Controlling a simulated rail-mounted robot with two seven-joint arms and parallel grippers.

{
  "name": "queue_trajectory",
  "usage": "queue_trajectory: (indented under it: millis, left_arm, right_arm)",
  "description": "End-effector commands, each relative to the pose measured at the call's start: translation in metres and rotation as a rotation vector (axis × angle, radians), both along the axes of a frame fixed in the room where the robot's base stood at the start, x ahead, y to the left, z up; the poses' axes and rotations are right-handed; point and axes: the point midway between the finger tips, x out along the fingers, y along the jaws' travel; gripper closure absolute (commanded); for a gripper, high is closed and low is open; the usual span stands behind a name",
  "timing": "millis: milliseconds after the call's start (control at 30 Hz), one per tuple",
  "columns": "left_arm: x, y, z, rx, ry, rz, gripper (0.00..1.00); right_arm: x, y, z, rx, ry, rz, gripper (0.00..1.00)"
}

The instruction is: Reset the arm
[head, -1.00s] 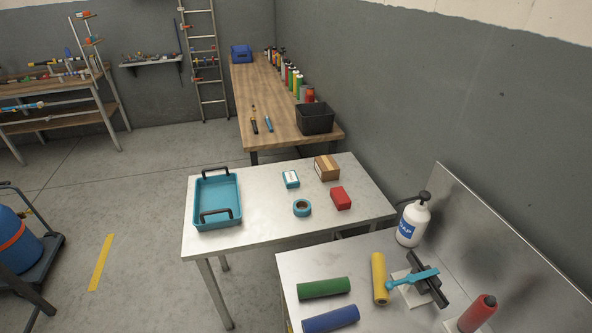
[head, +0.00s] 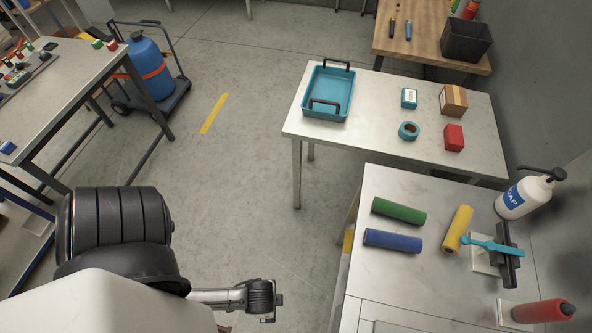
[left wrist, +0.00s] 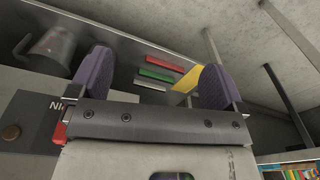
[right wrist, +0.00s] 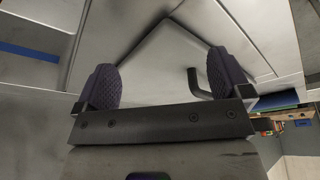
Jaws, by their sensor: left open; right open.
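My left gripper (left wrist: 156,70) is open and empty in the left wrist view, its two purple padded fingers wide apart. My right gripper (right wrist: 161,70) is open and empty in the right wrist view, fingers wide apart in front of pale grey panels. A dark bent bar (right wrist: 198,84) shows between its fingers; I cannot tell whether it touches them. Neither gripper can be made out clearly in the head view, where a black ribbed part and a grey link of my own body fill the lower left.
The near metal table bears a green roller (head: 399,211), blue roller (head: 393,241), yellow roller (head: 458,229), soap bottle (head: 527,196) and red bottle (head: 543,312). A teal tray (head: 319,107) stands on the table behind. A blue tank (head: 148,68) stands on a cart. The middle floor is clear.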

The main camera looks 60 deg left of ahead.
Motion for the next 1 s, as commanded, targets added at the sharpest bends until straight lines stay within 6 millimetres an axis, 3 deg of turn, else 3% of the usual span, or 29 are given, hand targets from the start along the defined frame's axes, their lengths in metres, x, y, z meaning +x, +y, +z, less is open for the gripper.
queue_trajectory:
  millis: [33,200,433,533,867,1000]
  left_arm:
    - [0.008,0.005,0.022,-0.001,0.018,0.054,0.04]
    - [0.025,0.017,0.089,-0.018,0.037,0.147,0.04]
    - [0.060,0.030,0.168,-0.073,-0.143,0.195,0.04]
    - [0.076,0.046,0.197,-0.068,-0.237,0.232,0.04]
    - [0.077,0.045,0.269,-0.067,-0.229,0.229,0.04]
    - [0.077,0.045,0.311,-0.067,-0.229,0.228,0.04]
  right_arm:
    - [0.000,0.000,0.000,0.000,0.000,0.000,0.04]
    - [0.000,0.000,0.000,0.000,0.000,0.000,0.04]
    - [0.000,-0.001,0.000,-0.004,-0.001,0.003,0.04]
    - [0.000,-0.002,0.000,-0.007,0.000,0.005,0.04]
    - [0.000,-0.003,0.076,-0.009,-0.001,0.006,0.04]
    - [0.000,-0.002,0.119,-0.008,0.000,0.006,0.04]
